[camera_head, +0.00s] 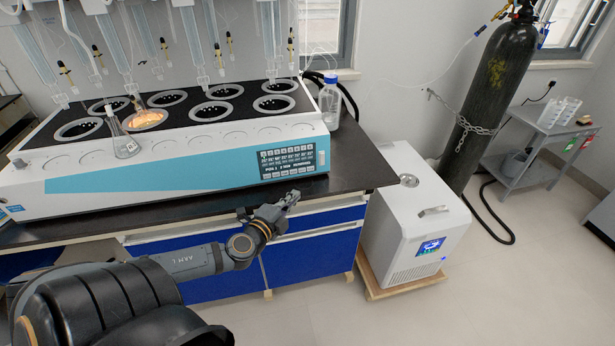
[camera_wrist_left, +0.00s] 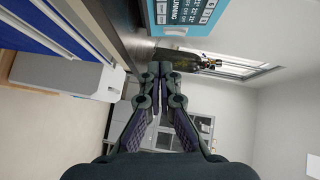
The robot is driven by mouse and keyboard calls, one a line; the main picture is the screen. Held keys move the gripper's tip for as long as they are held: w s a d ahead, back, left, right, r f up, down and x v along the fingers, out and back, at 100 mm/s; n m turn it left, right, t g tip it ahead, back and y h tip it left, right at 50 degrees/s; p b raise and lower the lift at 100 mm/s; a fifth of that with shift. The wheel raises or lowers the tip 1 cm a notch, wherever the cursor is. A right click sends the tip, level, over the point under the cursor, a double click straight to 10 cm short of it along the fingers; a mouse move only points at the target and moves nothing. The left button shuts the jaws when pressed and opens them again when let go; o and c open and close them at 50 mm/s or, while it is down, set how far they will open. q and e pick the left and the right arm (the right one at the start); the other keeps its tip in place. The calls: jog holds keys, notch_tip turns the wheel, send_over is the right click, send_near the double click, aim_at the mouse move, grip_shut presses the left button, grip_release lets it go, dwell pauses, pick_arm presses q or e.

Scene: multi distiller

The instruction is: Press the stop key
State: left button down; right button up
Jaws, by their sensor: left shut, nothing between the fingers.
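The multi distiller (camera_head: 190,165) is a long white and light-blue machine on the black bench. Its dark control panel (camera_head: 287,162) with display and small keys is at the front right. The stop key is too small to pick out. The panel's lower part shows rotated at the top of the left wrist view (camera_wrist_left: 187,12), with "RUNNING" readable. My left gripper (camera_head: 292,196) is shut and empty, in front of the bench edge, below the panel and apart from it. Its fingertips meet in the left wrist view (camera_wrist_left: 159,68). My right gripper is in neither view.
The bench's black edge (camera_head: 355,180) lies between my left gripper and the panel. A conical flask (camera_head: 124,146) stands at the machine's front. A clear bottle (camera_head: 330,100) stands right of it. A white chiller (camera_head: 415,235) and a dark gas cylinder (camera_head: 490,90) are at right.

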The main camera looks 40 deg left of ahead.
pick_arm(q)
jog(key=shift+d+r, duration=0.2)
jog(key=shift+d, duration=0.05)
send_near(314, 168)
jog(key=w, duration=0.1)
jog(key=w+d, duration=0.2)
jog(key=shift+w+f+b, duration=0.1)
jog(key=shift+w+b, duration=0.25)
jog(key=shift+b, duration=0.05)
jog(key=shift+w+a+f, duration=0.25)
jog(key=shift+w+a, duration=0.4)
jog(key=shift+a, duration=0.3)
jog(key=shift+w+a+f, duration=0.2)
jog(key=shift+w+a, duration=0.1)
jog(key=shift+a, duration=0.15)
